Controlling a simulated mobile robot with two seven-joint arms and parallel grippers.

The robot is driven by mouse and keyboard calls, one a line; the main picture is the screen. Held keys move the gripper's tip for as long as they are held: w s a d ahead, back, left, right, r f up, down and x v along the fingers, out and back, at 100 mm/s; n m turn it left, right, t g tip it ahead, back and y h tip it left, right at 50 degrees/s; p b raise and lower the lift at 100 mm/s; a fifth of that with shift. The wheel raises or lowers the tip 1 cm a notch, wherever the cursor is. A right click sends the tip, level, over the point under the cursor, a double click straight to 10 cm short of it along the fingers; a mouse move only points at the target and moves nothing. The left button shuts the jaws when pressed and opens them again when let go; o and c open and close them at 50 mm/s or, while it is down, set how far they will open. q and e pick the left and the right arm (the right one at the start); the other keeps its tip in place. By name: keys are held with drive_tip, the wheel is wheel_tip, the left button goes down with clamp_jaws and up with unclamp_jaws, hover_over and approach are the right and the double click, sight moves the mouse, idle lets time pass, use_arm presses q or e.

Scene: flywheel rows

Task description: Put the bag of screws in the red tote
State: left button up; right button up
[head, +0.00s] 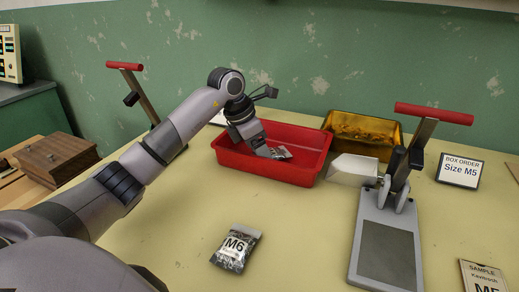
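The red tote (312,160) stands on the table near the wall. My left gripper (266,149) reaches down into it from the left. A small grey-and-white packet (283,153), which looks like a bag of screws, is inside the tote right at the fingertips. Its label cannot be read. The fingers are too small and partly hidden to tell whether they grip it. Another clear bag of dark screws, labelled M6 (235,248), lies on the table in front. My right gripper is not in view.
A sign reads "Box order Size M5" (459,170). A lever press with a red handle (393,220) stands at the right, with a second red-handled lever (135,90) at back left. A wooden box (58,158) sits left.

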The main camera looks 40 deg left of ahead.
use_arm(q)
drive_tip(key=p+v, duration=0.1)
drive_tip(key=v, duration=1.1)
drive_tip(key=shift+a+r, duration=0.1)
